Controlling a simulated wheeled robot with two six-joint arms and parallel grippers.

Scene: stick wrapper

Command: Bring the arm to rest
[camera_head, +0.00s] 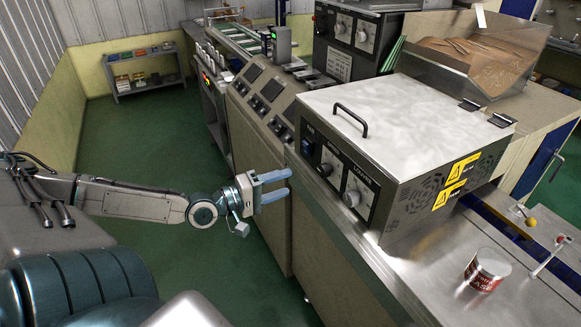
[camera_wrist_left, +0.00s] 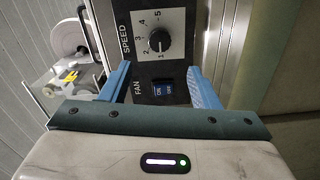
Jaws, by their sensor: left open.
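My left arm reaches in from the left in the head view. My left gripper (camera_head: 274,186) is open and empty, with its blue fingers pointing right towards the front of the machine counter. In the left wrist view the two blue fingers of the gripper (camera_wrist_left: 161,84) are spread apart. Between and beyond them show a black speed dial (camera_wrist_left: 158,42) and a small blue fan switch (camera_wrist_left: 162,88). Nothing is between the fingers. My right gripper is not in view.
A wrapping machine (camera_head: 395,140) with a white lid stands on the counter. A red and white can (camera_head: 487,270) is at the lower right. A metal hopper (camera_head: 480,55) holds brown sticks. The green floor (camera_head: 150,150) is clear left of the counter. A small shelf (camera_head: 145,70) stands behind.

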